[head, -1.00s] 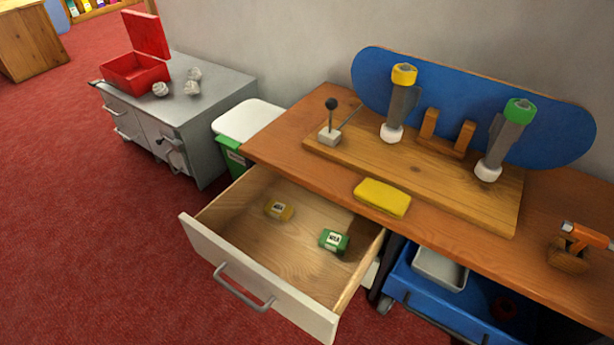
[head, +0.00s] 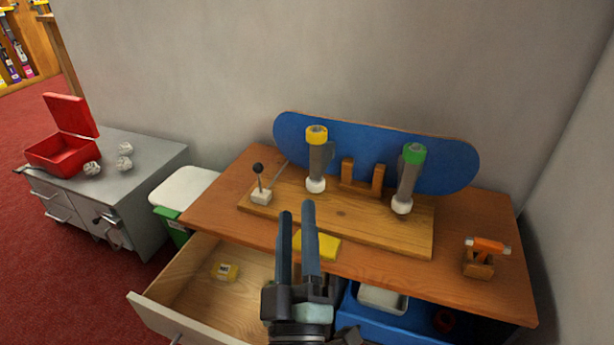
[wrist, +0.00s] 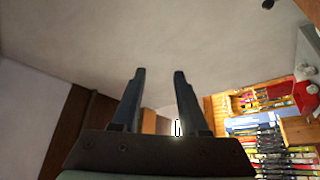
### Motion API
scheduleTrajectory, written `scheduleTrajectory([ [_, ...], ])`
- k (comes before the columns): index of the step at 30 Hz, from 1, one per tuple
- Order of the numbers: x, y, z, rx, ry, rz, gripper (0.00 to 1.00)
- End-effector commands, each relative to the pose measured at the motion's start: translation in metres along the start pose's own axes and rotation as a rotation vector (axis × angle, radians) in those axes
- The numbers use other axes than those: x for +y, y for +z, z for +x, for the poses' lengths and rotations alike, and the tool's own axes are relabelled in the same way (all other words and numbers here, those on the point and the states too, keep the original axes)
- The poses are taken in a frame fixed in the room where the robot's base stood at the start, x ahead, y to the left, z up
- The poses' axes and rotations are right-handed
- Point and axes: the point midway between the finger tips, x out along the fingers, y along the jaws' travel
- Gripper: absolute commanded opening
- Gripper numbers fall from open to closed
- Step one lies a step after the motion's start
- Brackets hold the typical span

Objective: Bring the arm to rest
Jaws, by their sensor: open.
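My gripper (head: 296,212) stands in the lower middle of the head view, its two dark fingers pointing up in front of the bench and the open drawer. It is open and nothing is between its fingers. In the wrist view my gripper (wrist: 159,75) also shows empty, with its fingers apart against a plain wall. My arm hides the right part of the drawer (head: 172,318).
A yellow packet (head: 226,272) lies in the drawer. A grey cabinet (head: 150,160) with a red box (head: 62,155) stands left.

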Motion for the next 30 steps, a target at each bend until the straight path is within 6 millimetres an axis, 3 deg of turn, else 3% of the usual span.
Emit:
scheduleTrajectory([
  [1,0.037,-0.027,0.023,0.025,0.050,0.061,0.44],
  [6,0.137,-0.100,0.067,0.106,0.160,0.299,0.44],
  [10,0.206,-0.158,0.081,0.193,0.208,0.476,0.44],
  [15,0.276,-0.224,0.078,0.310,0.224,0.664,0.44],
  [20,0.329,-0.281,0.064,0.421,0.208,0.807,0.44],
  [30,0.383,-0.330,0.098,0.404,0.203,0.804,0.44],
])
